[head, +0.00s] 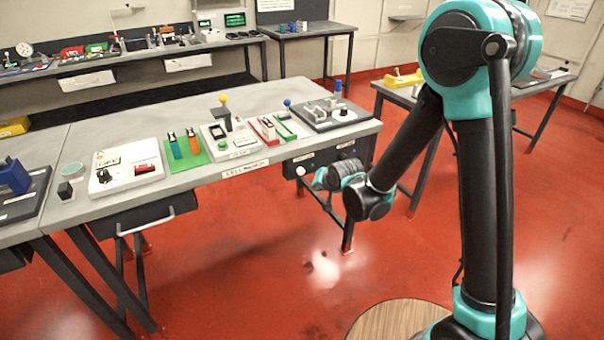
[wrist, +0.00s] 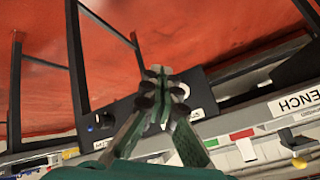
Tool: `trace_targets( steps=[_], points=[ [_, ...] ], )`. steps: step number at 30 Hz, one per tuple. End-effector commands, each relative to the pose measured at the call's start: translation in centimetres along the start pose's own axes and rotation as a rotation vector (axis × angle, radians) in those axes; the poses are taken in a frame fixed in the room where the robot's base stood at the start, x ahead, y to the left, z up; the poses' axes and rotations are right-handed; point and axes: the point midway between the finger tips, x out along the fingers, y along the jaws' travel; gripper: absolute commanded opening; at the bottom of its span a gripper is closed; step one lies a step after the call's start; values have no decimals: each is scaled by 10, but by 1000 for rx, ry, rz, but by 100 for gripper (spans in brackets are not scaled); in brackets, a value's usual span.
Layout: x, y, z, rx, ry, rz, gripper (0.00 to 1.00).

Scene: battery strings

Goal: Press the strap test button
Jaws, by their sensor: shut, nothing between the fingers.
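A black panel (head: 325,160) hangs under the right end of the cell bench, with a round white button or knob (head: 300,171) and small labels too small to read. My gripper (head: 319,181) is just in front of this panel in the head view. In the wrist view its fingers (wrist: 163,76) are shut and empty, hiding part of the panel. I cannot read which control is the strap test button, or tell whether the fingers touch anything.
The cell bench (head: 230,188) holds a white box with a green button (head: 222,145), a green mat (head: 188,160), and a black tray (head: 335,122). A bench leg (head: 348,235) stands below the panel. The red floor (head: 230,270) in front is clear.

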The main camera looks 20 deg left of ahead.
Motion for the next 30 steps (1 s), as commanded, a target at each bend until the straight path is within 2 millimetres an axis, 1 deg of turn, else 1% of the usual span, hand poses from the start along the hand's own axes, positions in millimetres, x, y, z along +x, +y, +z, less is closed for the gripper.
trace_targets(
  steps=[6,13,19,30],
  points=[
    [21,-15,-15,0,0,0,0],
    [36,-26,-26,-1,0,0,0],
    [41,-30,-30,-1,0,0,0],
    [41,-30,-30,-1,0,0,0]
  ],
)
